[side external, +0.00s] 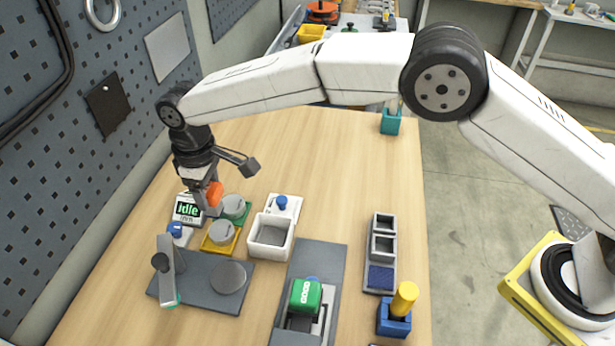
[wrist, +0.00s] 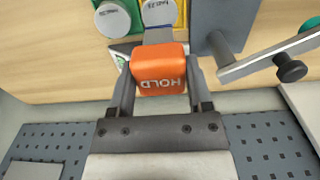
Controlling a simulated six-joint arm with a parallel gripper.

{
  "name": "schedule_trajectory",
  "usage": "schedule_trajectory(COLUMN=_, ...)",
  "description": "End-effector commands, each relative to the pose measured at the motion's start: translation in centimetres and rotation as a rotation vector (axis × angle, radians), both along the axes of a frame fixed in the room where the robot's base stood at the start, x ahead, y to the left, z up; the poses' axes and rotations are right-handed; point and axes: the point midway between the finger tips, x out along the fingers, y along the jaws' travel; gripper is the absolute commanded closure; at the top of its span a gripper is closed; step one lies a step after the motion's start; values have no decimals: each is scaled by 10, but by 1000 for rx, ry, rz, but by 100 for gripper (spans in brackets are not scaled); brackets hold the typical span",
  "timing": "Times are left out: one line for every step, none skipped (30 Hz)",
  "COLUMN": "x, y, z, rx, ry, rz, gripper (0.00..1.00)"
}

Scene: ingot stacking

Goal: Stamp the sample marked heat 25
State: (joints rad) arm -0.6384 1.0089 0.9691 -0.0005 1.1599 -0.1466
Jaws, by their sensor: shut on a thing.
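My gripper (side external: 203,192) is shut on an orange block (wrist: 159,70) lettered HOLD, seen between the two fingers in the wrist view. In the side view the orange block (side external: 215,194) is held above the far left of the table, beside the display. Two grey round samples stand close by: one (side external: 234,205) on a green pad, one (side external: 221,232) on a yellow pad. Their tops carry small lettering (wrist: 158,12) too small to read surely. A green block (side external: 305,295), apparently lettered GOOD, sits on a grey fixture (side external: 320,258) near the front.
A dark plate (side external: 205,295) bears a round disc (side external: 228,278) and an upright lever (side external: 166,270). A display reads Idle (side external: 188,210). A white open box (side external: 271,236), a grey rack (side external: 381,225) and a blue holder with a yellow cylinder (side external: 403,299) stand rightward. The table's back middle is clear.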

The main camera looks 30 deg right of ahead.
Motion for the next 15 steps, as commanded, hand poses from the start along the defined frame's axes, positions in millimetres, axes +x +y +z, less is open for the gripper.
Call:
schedule_trajectory(x=0, y=0, z=-4, rx=0, ry=0, rz=0, gripper=73)
schedule_trajectory(x=0, y=0, z=-6, rx=0, ry=0, rz=0, gripper=73)
schedule_trajectory(x=0, y=0, z=-8, rx=-1, ry=1, rz=0, gripper=73)
schedule_trajectory(x=0, y=0, z=-11, rx=-1, ry=1, rz=0, gripper=73)
schedule_trajectory(x=0, y=0, z=-13, rx=-1, ry=1, rz=0, gripper=73)
schedule_trajectory(x=0, y=0, z=-17, rx=-1, ry=0, rz=-1, gripper=73)
schedule_trajectory(x=0, y=0, z=-19, rx=-1, ry=0, rz=-1, gripper=73)
schedule_trajectory(x=0, y=0, z=-22, rx=-1, ry=0, rz=-1, gripper=73)
schedule_trajectory(x=0, y=0, z=-25, rx=-1, ry=0, rz=-1, gripper=73)
schedule_trajectory(x=0, y=0, z=-27, rx=-1, ry=0, rz=-1, gripper=73)
schedule_trajectory(x=0, y=0, z=-29, rx=-1, ry=0, rz=-1, gripper=73)
schedule_trajectory(x=0, y=0, z=-32, rx=-1, ry=-1, rz=-1, gripper=73)
schedule_trajectory(x=0, y=0, z=-34, rx=-1, ry=-1, rz=-1, gripper=73)
schedule_trajectory(x=0, y=0, z=-36, rx=-1, ry=-1, rz=-1, gripper=73)
schedule_trajectory(x=0, y=0, z=-39, rx=-1, ry=-1, rz=-1, gripper=73)
